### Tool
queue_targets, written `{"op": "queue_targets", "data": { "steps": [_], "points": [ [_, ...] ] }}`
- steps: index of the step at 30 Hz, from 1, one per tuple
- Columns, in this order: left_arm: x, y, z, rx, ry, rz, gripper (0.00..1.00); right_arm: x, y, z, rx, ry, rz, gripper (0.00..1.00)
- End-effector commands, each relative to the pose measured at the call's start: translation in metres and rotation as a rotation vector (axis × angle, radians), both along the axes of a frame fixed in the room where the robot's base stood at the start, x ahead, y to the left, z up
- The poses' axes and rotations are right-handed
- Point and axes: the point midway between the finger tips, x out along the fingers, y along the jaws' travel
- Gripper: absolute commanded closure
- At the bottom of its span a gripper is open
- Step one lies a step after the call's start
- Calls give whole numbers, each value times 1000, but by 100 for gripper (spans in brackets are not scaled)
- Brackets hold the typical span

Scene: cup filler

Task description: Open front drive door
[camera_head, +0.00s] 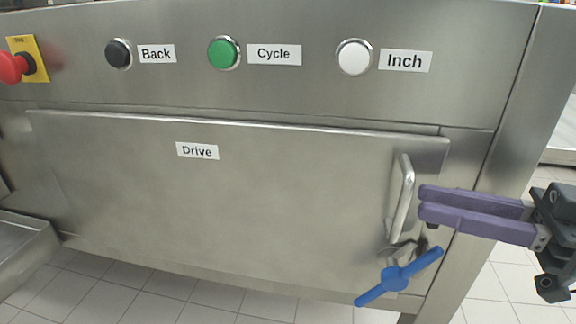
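The front drive door (220,215) is a wide metal panel with a "Drive" label (197,151). It looks closed, lying flush or nearly flush in the machine front. A vertical metal bar handle (404,195) stands near its right end. A blue two-winged latch knob (397,279) sits below the handle at the door's lower right edge, tilted up to the right. My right gripper (421,202) comes in from the right with purple fingers pointing left. Its tips are just right of the handle, not visibly around it; the finger gap cannot be judged. My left gripper is not in view.
Above the door are a black Back button (118,54), a green Cycle button (224,53), a white Inch button (354,57) and a red emergency stop (13,68). A metal tray (25,250) juts out at lower left. Tiled floor (130,295) shows below.

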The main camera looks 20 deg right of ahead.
Motion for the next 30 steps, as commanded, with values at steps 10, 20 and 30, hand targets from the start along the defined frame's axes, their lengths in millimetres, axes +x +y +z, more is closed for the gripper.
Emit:
{"op": "queue_targets", "data": {
  "steps": [10,20,30],
  "points": [
    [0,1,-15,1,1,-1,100,42,45,0,2,-4,0,73],
    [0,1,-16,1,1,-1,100,50,54,0,-1,-1,-1,73],
    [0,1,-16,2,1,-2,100,50,54,0,-1,-1,-1,100]
  ]
}}
